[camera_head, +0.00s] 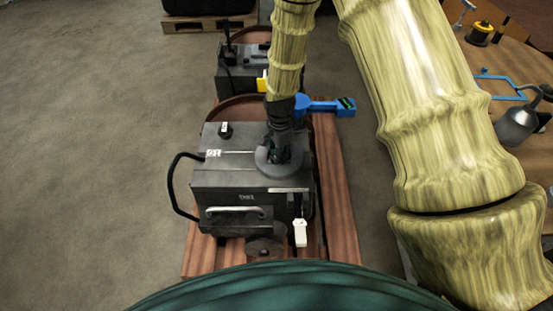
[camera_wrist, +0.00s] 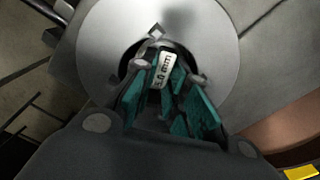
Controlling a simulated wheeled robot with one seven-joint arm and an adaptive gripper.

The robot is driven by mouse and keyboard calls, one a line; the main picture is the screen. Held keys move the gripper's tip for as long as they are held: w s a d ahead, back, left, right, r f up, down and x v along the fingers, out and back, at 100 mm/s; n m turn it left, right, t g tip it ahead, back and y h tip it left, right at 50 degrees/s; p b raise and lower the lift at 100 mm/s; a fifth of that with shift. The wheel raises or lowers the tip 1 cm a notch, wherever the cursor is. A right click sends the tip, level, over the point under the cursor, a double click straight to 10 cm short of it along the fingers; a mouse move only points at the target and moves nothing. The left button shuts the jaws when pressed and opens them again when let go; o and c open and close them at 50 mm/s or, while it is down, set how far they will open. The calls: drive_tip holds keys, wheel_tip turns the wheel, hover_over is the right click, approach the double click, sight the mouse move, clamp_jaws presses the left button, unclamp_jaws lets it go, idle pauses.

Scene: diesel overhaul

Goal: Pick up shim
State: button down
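A small pale tag marked "5.0 mm" (camera_wrist: 163,70), which appears to belong to the shim, stands in the dark round opening of a grey metal disc (camera_wrist: 215,42). My gripper (camera_wrist: 168,92) reaches into this opening with its green-padded fingers on either side of the tag. I cannot tell whether the pads press on it. In the head view my gripper (camera_head: 279,153) points down at the round grey fitting (camera_head: 264,163) on top of the near dark machine (camera_head: 235,182). The arm and fitting hide the shim there.
The near machine stands on a wooden pallet (camera_head: 338,215), with a black hose loop on its left. A second machine (camera_head: 232,75) stands behind it. A blue tool (camera_head: 325,106) lies right of my gripper. A workbench (camera_head: 500,65) is at the right; open floor lies left.

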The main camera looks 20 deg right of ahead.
drive_tip(key=shift+r, duration=0.1)
wheel_tip(320, 180, up, 10)
drive_tip(key=p, duration=0.4)
drive_tip(key=shift+d+r, duration=0.25)
drive_tip(key=shift+d+f+p, duration=0.1)
drive_tip(key=shift+d+p, duration=0.05)
drive_tip(key=shift+p, duration=0.85)
drive_tip(key=shift+d+f+p, duration=0.1)
drive_tip(key=shift+f+p, duration=0.05)
drive_tip(key=shift+p, duration=0.15)
